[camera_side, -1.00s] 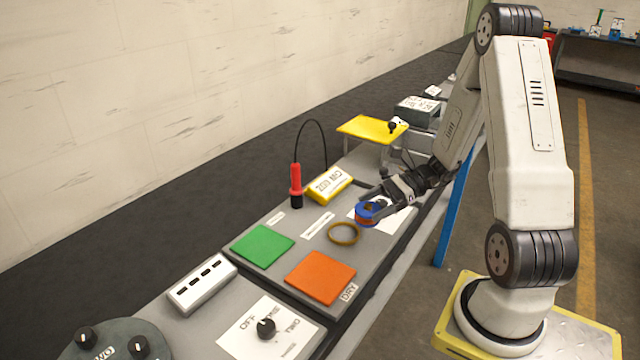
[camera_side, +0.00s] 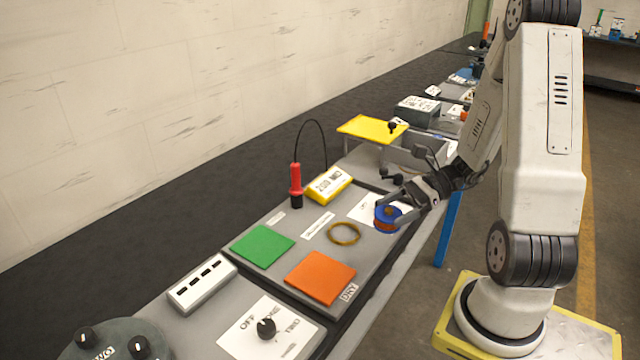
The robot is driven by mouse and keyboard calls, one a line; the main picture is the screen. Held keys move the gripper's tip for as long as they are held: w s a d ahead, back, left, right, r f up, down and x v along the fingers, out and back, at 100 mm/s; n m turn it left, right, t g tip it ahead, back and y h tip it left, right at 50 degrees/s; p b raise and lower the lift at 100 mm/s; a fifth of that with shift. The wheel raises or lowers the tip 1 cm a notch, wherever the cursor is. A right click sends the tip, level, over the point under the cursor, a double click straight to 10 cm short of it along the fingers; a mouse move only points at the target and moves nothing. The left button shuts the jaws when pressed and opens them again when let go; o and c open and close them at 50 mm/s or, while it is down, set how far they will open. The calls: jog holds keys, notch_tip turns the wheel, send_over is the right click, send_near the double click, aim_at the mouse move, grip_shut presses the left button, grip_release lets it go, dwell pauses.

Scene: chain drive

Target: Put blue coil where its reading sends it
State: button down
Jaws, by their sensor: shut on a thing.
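The blue coil (camera_side: 387,213), a blue spool with an orange-brown band, is in my gripper (camera_side: 392,208). The gripper is shut on it, just above or at a white sheet (camera_side: 366,207) on the grey board; I cannot tell whether the coil touches the surface. A yellow meter (camera_side: 329,186) stands behind to the left, with a display too small to read surely. A red probe (camera_side: 296,184) on a black cable stands upright beside the meter. A green pad (camera_side: 262,246) and an orange pad (camera_side: 320,277) lie on the board, both empty.
A brass-coloured ring (camera_side: 344,233) lies between the pads and the coil. A white strip with slots (camera_side: 202,283) and a panel with a black knob (camera_side: 266,328) are in front. A raised yellow plate (camera_side: 371,129) stands behind the meter.

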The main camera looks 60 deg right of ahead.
jog(key=shift+w, duration=0.1)
jog(key=shift+w+a, duration=0.3)
jog(key=shift+w, duration=0.25)
jog(key=w+a+r, duration=0.1)
jog(key=w+a, duration=0.9)
jog(key=w, duration=0.1)
jog(key=shift+w+a, duration=0.2)
jog(key=shift+w, duration=0.2)
jog(key=shift+w+t, duration=0.15)
jog(key=shift+t, duration=0.15)
jog(key=w+f, duration=0.2)
jog(key=w, duration=0.2)
jog(key=w+f, duration=0.3)
jog(key=w, duration=0.1)
jog(key=w+f, duration=0.3)
jog(key=w, duration=0.1)
jog(key=shift+w+d+f, duration=0.2)
jog(key=shift+d, duration=0.15)
jog(key=shift+w+f, duration=0.4)
